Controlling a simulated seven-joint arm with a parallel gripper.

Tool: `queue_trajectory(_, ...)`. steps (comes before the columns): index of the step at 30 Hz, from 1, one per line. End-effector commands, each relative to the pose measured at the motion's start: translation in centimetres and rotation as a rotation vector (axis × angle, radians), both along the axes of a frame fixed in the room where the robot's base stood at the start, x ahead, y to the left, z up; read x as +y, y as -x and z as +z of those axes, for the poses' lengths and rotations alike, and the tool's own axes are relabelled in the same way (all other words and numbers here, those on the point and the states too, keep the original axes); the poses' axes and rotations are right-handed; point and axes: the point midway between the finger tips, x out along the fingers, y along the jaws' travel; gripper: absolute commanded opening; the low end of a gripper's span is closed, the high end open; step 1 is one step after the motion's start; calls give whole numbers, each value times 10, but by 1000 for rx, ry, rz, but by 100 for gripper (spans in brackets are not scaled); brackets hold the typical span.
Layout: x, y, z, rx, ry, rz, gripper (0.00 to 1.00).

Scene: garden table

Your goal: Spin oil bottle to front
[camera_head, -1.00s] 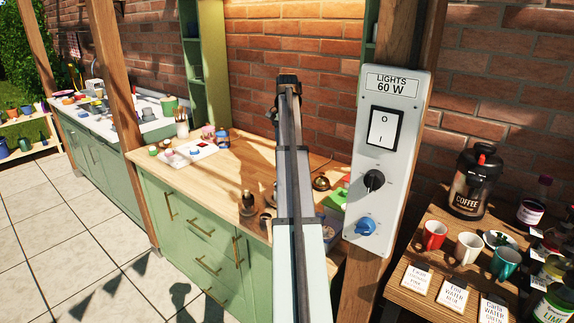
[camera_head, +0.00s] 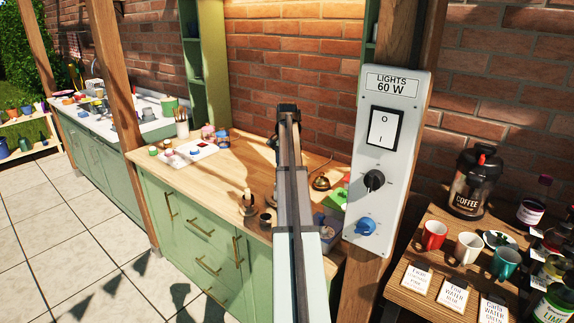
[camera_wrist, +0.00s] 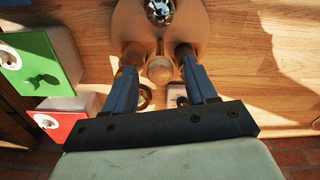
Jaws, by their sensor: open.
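In the wrist view, the two fingers of my gripper (camera_wrist: 157,58) are apart, one on each side of a small pale round-topped thing (camera_wrist: 160,69) with a thin stem. I cannot tell whether they touch it or whether it is part of the oil bottle. A shiny metal ball (camera_wrist: 160,10) and a tan rounded shape show beyond the fingertips. In the head view my arm hides the gripper and part of the counter. A small dark thing with a pale upright top (camera_head: 248,201) stands near the counter's front edge; no oil bottle is clearly recognizable there.
A green box (camera_wrist: 40,64) and a red box (camera_wrist: 62,121) lie left of the fingers in the wrist view. The wooden counter (camera_head: 215,175) has a bare stretch at its left. A switch panel (camera_head: 390,150) on a post and a shelf with mugs (camera_head: 468,247) stand right.

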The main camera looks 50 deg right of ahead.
Motion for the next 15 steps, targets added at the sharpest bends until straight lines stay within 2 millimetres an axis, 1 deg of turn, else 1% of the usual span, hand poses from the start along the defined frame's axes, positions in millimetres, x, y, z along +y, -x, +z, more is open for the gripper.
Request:
queue_trajectory(1, 0, 0, 0, 0, 0, 0, 57)
queue_trajectory(2, 0, 0, 0, 0, 0, 0, 54)
queue_trajectory(15, 0, 0, 0, 0, 0, 0, 12)
